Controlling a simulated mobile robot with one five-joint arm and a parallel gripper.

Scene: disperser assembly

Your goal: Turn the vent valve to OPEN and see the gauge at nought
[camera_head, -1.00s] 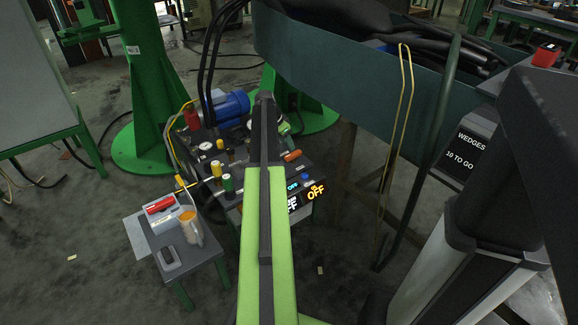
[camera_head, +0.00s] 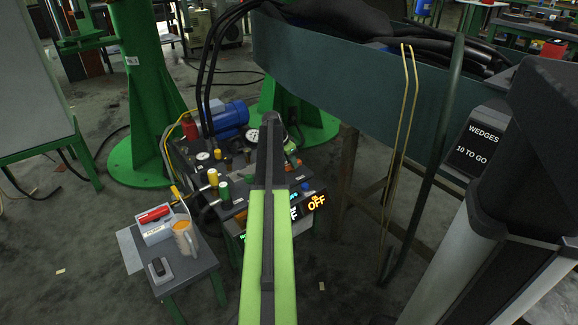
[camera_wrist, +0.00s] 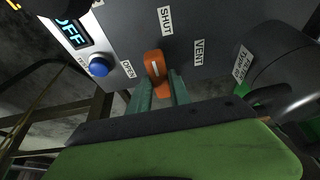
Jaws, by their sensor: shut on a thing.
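In the wrist view my gripper (camera_wrist: 158,80) is shut on the orange vent valve handle (camera_wrist: 155,64), a teal finger on each side. The handle lies at a slant. Its free end points up and slightly left, between the SHUT label (camera_wrist: 165,20) above and the OPEN label (camera_wrist: 128,69) at left, closer in line with SHUT. The VENT label (camera_wrist: 199,56) is to its right. In the head view a white dial gauge (camera_head: 253,135) stands behind my arm, and a smaller one (camera_head: 203,156) is at left. Both needles are too small to read. My arm hides the valve there.
A blue button (camera_wrist: 99,66) and a lit display reading OFF (camera_wrist: 72,35) sit left of the valve. A dark cylinder (camera_wrist: 288,82) stands close at right. In the head view a blue motor (camera_head: 229,118) and a small table (camera_head: 205,262) with a jug (camera_head: 186,236) flank the panel.

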